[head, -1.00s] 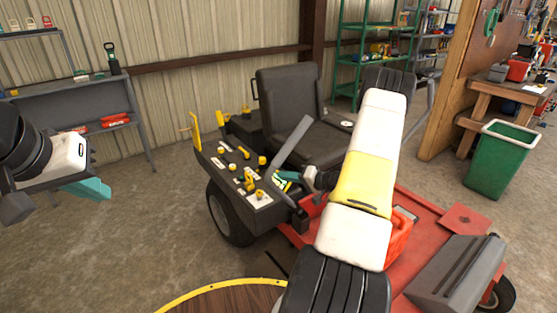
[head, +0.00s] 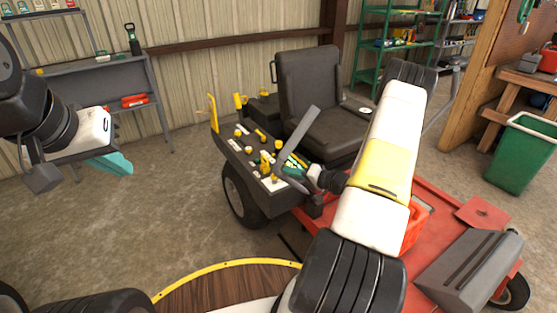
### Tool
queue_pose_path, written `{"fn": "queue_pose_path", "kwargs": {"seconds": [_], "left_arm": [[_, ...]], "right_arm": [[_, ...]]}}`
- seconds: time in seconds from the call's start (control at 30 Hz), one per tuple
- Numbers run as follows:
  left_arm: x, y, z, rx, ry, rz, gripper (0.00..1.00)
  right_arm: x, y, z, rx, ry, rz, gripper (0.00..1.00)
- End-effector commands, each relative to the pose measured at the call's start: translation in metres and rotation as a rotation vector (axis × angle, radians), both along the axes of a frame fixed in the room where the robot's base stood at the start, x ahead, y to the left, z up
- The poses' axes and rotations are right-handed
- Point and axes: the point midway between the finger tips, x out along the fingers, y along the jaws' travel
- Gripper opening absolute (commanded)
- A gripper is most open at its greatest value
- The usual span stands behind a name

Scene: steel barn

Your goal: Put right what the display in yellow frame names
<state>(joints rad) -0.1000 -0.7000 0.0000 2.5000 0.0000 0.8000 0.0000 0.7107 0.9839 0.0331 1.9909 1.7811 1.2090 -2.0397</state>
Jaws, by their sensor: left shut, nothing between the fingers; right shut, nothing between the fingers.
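No display in a yellow frame can be made out in the head view. A ride-on mower (head: 440,215) with a black seat stands in front of me. Its black side console (head: 248,157) carries several yellow knobs and levers with small white labels, too small to read. My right gripper (head: 290,172) is shut at the console's near right end, close to the yellow levers. My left gripper (head: 115,165) is shut and empty in the air at the left, away from the mower.
A grey shelf unit (head: 90,70) with red items stands at the back left. Green shelving (head: 392,45) is at the back, and a green bin (head: 520,155) beside a wooden bench stands at the right. A round wooden top with yellow edging (head: 215,290) is in front. Floor left of the mower is clear.

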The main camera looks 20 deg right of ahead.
Motion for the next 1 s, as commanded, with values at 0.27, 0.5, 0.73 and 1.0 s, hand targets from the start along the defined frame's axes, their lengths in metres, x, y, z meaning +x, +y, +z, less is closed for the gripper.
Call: {"fn": "queue_pose_path", "kwargs": {"seconds": [0.27,0.5,0.73,1.0], "left_arm": [[0.000,0.000,0.000,0.000,0.000,0.000,0.00],[0.000,0.000,0.000,0.000,0.000,0.000,0.00],[0.000,0.000,0.000,0.000,0.000,0.000,0.00],[0.000,0.000,0.000,0.000,0.000,0.000,0.00]], "right_arm": [[0.008,-0.006,0.010,0.004,0.015,0.025,0.00],[-0.010,-0.048,0.035,0.002,0.003,0.007,0.00],[-0.044,-0.074,0.049,0.002,0.000,0.006,0.00],[-0.059,-0.085,0.055,0.002,-0.002,0.008,0.00]]}}
